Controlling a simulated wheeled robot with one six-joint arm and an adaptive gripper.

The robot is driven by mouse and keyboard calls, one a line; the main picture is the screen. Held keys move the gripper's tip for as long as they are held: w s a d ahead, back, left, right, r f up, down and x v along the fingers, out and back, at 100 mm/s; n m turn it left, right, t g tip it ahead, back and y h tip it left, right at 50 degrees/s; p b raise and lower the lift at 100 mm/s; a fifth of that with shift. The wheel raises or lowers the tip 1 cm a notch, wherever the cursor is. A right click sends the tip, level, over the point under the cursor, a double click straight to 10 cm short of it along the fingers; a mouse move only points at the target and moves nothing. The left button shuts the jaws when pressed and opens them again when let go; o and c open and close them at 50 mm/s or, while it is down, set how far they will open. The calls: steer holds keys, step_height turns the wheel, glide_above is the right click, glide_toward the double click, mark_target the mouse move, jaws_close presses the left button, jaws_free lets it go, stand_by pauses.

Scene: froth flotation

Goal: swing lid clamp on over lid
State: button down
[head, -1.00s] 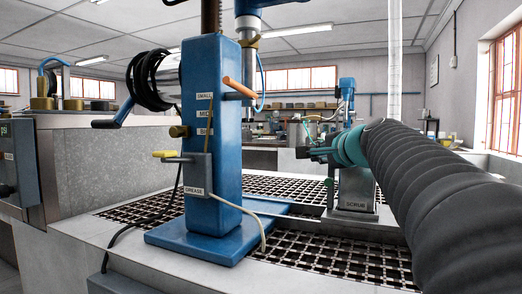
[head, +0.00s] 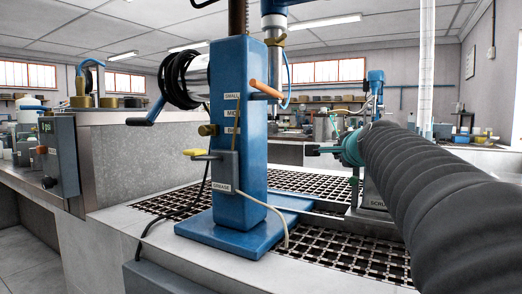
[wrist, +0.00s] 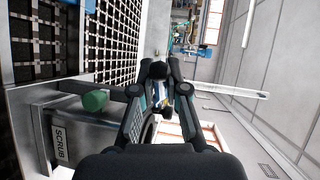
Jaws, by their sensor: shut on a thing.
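In the wrist view my gripper (wrist: 162,72) has its two dark fingers closed together around a small dark rounded piece (wrist: 159,73). I cannot tell whether this piece belongs to the lid clamp. In the head view my black-sleeved arm ends in a teal wrist, and the fingertips are hard to make out. The grey unit marked SCRUB (wrist: 75,135) is left of the fingers in the wrist view, with a green knob (wrist: 95,100) on it. The same unit (head: 374,192) is partly hidden behind my sleeve in the head view. I cannot clearly make out the lid or clamp.
A blue stand (head: 240,140) with a black cable coil (head: 180,80) and several levers rises from the bench. Dark grating (head: 330,240) covers the bench top around it. A grey control box (head: 55,155) is at the left. The floor (head: 30,250) is clear at the lower left.

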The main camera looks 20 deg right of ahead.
steer(key=c, duration=1.2)
jaws_free()
steer(key=shift+v, duration=3.7)
